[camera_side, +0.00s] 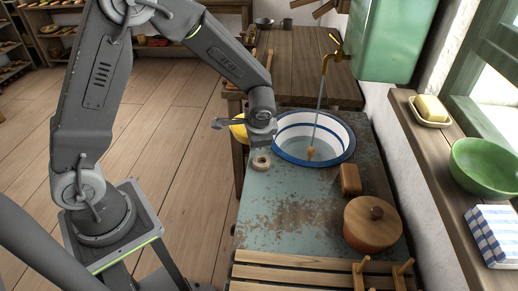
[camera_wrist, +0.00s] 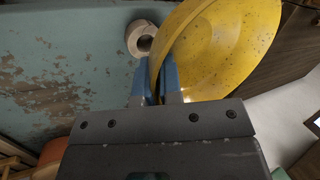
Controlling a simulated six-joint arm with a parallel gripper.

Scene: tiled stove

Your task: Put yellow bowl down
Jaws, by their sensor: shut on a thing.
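The yellow bowl (camera_wrist: 225,45) fills the upper right of the wrist view, with small dark specks on its surface. My gripper (camera_wrist: 157,82) is shut on its rim, with the blue-tipped fingers on the bowl's near left edge. In the side view only a small part of the yellow bowl (camera_side: 239,131) shows behind my gripper (camera_side: 262,143). It is at the left edge of the worn blue-green counter (camera_side: 300,185). Whether the bowl touches anything below is hidden.
A round wooden ring (camera_side: 261,161) lies on the counter close to my gripper; it also shows in the wrist view (camera_wrist: 141,38). A blue-striped basin (camera_side: 330,122) stands behind. A wooden block (camera_side: 350,179) and lidded pot (camera_side: 371,226) sit right. The counter's middle is clear.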

